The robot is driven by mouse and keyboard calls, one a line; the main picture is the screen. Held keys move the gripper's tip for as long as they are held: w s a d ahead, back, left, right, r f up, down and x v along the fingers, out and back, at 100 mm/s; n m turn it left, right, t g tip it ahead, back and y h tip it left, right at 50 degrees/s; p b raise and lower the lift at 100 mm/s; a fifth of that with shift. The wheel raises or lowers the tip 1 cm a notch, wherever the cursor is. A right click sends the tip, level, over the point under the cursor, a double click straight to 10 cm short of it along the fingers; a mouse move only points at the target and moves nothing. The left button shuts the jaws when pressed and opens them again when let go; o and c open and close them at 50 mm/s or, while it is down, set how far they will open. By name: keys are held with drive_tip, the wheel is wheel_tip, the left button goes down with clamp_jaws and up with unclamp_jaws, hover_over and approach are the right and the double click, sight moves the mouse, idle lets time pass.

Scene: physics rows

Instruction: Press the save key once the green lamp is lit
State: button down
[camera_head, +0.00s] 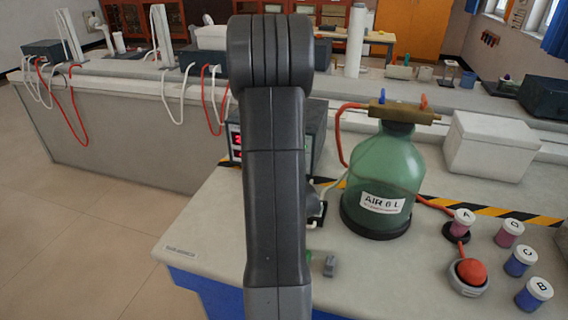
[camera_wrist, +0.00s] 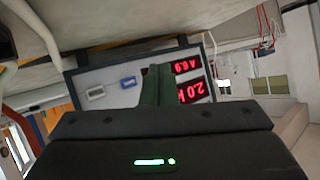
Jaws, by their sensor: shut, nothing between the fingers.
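The meter (camera_wrist: 112,72) fills the upper middle of the wrist view, its grey front panel showing two red digit displays (camera_wrist: 195,92). A blue key (camera_wrist: 128,82) and a pale grey key (camera_wrist: 96,93) sit on the panel; I cannot read their labels. My gripper (camera_wrist: 160,72) is shut and empty in front of the panel, between the blue key and the displays. I cannot tell whether it touches the panel. No lit green lamp shows on the visible panel; my fingers cover part of it. In the head view my arm hides the gripper and most of the meter (camera_head: 316,130).
A green bottle marked AIR (camera_head: 385,185) with a brass valve and red hose stands right of the meter. A small grey piece (camera_head: 330,266) lies near the front. A white box (camera_head: 497,145) stands behind.

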drive_tip(key=shift+w+d+p, duration=0.45)
drive_tip(key=shift+w, duration=0.9)
drive_tip(key=shift+w+d+p, duration=0.45)
drive_tip(key=shift+w, duration=0.9)
drive_tip(key=shift+w+d+p, duration=0.45)
drive_tip(key=shift+w, duration=0.9)
drive_tip(key=shift+w, duration=0.15)
drive_tip(key=shift+w+d, duration=0.15)
drive_tip(key=shift+w, duration=0.05)
drive_tip(key=shift+w+d, duration=0.1)
drive_tip(key=shift+w, duration=0.25)
drive_tip(key=shift+w+r, duration=0.25)
drive_tip(key=shift+s+f, duration=0.1)
drive_tip(key=shift+s, duration=0.05)
drive_tip(key=shift+s+a+f+b, duration=0.1)
drive_tip(key=shift+s+a+b, duration=0.15)
drive_tip(key=shift+s, duration=0.25)
